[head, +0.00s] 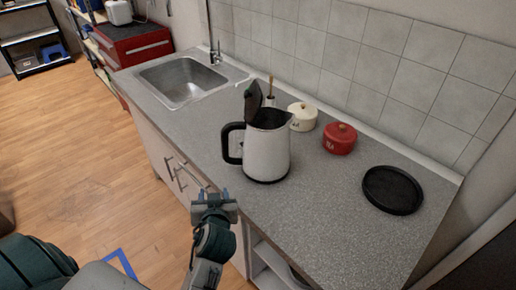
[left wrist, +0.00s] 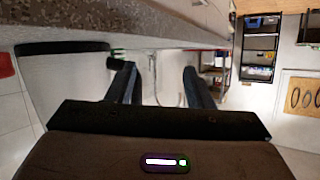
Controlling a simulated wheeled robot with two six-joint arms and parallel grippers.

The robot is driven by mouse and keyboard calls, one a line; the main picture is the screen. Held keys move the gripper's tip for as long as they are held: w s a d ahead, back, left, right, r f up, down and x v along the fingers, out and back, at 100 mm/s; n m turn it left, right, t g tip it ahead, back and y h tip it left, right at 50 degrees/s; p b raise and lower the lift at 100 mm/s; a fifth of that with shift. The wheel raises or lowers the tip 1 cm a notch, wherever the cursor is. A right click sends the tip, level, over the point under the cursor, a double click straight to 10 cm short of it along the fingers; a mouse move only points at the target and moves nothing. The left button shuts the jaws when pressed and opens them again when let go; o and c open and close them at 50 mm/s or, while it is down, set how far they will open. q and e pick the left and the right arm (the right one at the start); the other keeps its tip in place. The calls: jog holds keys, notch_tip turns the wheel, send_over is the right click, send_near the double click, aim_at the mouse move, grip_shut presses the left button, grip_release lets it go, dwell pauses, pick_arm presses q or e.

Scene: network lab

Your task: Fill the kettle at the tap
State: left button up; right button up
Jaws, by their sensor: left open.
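The white kettle (head: 266,155) stands upright on the grey counter. Its black lid (head: 253,99) is tipped open and its black handle (head: 228,143) points left. My left gripper (head: 213,196) is open and empty, in front of the kettle near the counter's front edge, apart from the handle. In the left wrist view, which is upside down, the gripper's two fingers (left wrist: 160,84) are spread, with the kettle's pale body (left wrist: 70,80) to their left. The tap (head: 216,56) stands behind the steel sink (head: 150,78) at the counter's far left end. My right gripper is out of view.
A cream pot (head: 302,117) and a red pot (head: 340,138) stand behind and right of the kettle, near the tiled wall. A round black plate-like base (head: 392,190) lies at the right. The counter between kettle and sink is clear. Cabinet handles (head: 178,176) stick out below.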

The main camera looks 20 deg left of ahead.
aim_at(225, 143)
pick_arm(q)
jog(key=w+r+t, duration=0.1)
jog(key=w+r, duration=0.1)
jog(key=w, duration=0.1)
jog(key=w+r+t+y+p, duration=0.1)
jog(key=w+r, duration=0.2)
jog(key=w, duration=0.1)
jog(key=w+a+r+n+t+y+p, duration=0.1)
jog(key=w+r, duration=0.2)
jog(key=shift+w+r, duration=0.15)
jog(key=shift+w+a, duration=0.15)
jog(key=shift+w, duration=0.05)
jog(key=p+x, duration=0.3)
jog(key=x, duration=0.1)
jog(key=shift+a+r, duration=0.2)
jog(key=shift+r, duration=0.15)
jog(key=shift+w+a+f+p, duration=0.3)
jog(key=shift+w+p, duration=0.1)
jog(key=shift+w, duration=0.1)
jog(key=shift+d+r, duration=0.1)
jog(key=shift+c, duration=1.1)
jog(key=shift+s, duration=0.1)
grip_shut()
